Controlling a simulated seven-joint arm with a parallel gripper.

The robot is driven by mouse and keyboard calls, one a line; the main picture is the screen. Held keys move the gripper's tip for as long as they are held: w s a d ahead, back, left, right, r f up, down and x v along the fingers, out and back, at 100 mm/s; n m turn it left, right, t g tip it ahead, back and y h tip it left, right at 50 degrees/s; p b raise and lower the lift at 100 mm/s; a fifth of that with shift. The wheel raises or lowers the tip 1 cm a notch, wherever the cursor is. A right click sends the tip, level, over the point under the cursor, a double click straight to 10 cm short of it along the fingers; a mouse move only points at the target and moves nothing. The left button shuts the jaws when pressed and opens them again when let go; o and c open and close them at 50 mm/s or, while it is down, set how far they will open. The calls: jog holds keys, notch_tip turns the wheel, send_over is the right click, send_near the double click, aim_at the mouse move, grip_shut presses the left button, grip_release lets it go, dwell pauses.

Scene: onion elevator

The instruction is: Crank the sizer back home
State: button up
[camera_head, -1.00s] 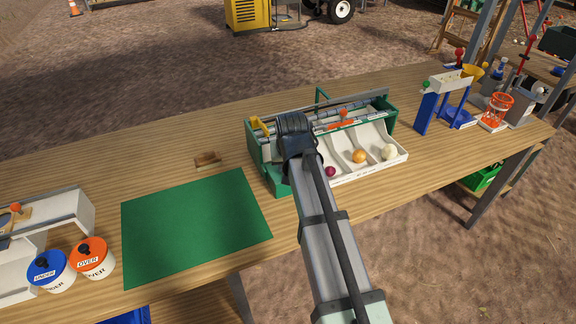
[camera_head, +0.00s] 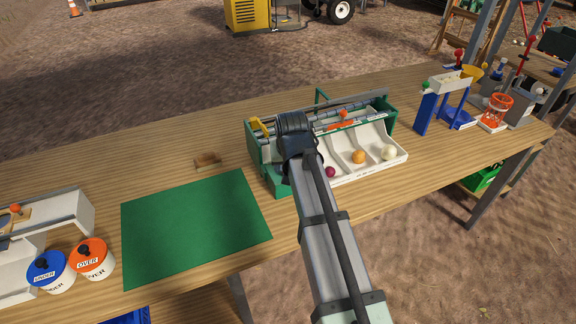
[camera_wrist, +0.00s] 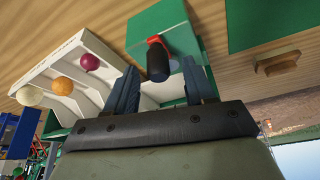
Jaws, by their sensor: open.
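The sizer (camera_head: 271,182) is a green-framed box with grey rollers across its top and a white tray with compartments in front. A purple onion (camera_head: 331,172), an orange-yellow onion (camera_head: 358,157) and a white onion (camera_head: 388,153) each lie in a separate tray compartment. In the wrist view a crank with a black grip (camera_wrist: 158,62) and a red part stands at the sizer's green end. My gripper (camera_wrist: 160,68) is open, with a finger on either side of the black grip. Contact cannot be made out. In the head view my wrist hides the crank and fingertips.
A green mat (camera_head: 195,225) and a small wooden block (camera_head: 207,161) lie left of the sizer. UNDER (camera_head: 50,272) and OVER (camera_head: 92,258) tubs stand at the lower left. A blue-legged stand (camera_head: 427,113) and an orange basket (camera_head: 495,110) are at the right.

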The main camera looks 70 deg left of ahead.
jog(key=shift+r, duration=3.2)
